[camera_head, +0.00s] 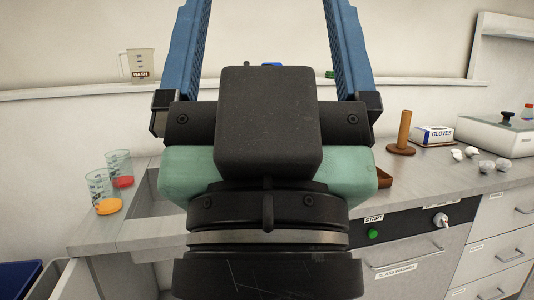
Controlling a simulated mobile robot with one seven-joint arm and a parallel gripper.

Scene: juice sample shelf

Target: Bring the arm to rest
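My gripper (268,30) fills the middle of the camera_head view, seen from behind, with its dark body low and its two blue fingers reaching up.
A WASH jug (140,64) stands on the wall shelf. Right are a brown post (404,130), a GLOVES box (434,135) and crumpled white pieces (487,166).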

